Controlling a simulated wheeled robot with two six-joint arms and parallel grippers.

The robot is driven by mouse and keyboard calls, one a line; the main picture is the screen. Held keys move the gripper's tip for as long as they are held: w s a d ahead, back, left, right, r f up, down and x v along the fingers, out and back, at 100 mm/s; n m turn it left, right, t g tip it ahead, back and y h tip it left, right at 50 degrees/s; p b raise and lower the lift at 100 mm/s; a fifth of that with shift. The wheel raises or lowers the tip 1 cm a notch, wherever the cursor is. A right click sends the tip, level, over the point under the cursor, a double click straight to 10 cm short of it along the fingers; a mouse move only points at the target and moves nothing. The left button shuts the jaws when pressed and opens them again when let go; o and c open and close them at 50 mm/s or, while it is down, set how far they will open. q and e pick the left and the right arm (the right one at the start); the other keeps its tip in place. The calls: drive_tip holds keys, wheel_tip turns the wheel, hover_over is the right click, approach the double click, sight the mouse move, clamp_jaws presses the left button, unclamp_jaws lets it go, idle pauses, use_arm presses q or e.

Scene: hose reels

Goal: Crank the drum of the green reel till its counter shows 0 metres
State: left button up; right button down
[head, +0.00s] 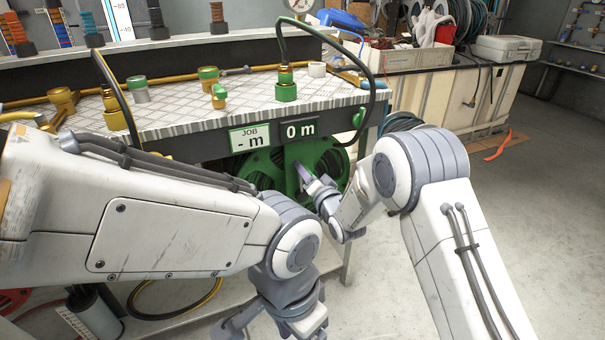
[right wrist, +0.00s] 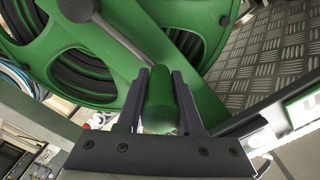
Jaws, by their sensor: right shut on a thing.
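The green reel (head: 262,166) hangs under the front edge of the bench, partly hidden by my arms. Its counter (head: 299,131) reads 0 m, beside a JOB plate (head: 249,138) that reads "- m". My right gripper (head: 304,174) is in front of the drum. In the right wrist view it is shut on the green crank grip (right wrist: 160,100), which lies between its two fingers. The crank's grey arm (right wrist: 122,42) runs from the grip to the hub (right wrist: 80,8). My left arm crosses the front of the bench. Its gripper end points down near the bottom edge, and its fingers are unclear.
The patterned metal bench top (head: 185,112) holds several brass and green fittings. A dark hose (head: 373,65) arches over its right end. A red reel (head: 12,300) shows low at the left. A wooden cabinet (head: 440,100) stands behind at right. The floor (head: 540,200) at right is mostly clear.

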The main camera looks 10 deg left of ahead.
drive_tip(key=shift+w+d, duration=0.2)
drive_tip(key=shift+d, duration=0.1)
drive_tip(key=c, duration=0.6)
unclamp_jaws()
drive_tip(key=shift+s, duration=0.1)
drive_tip(key=p+v, duration=0.1)
drive_tip(key=v, duration=0.9)
drive_tip(key=shift+s+d, duration=0.1)
drive_tip(key=shift+s, duration=0.05)
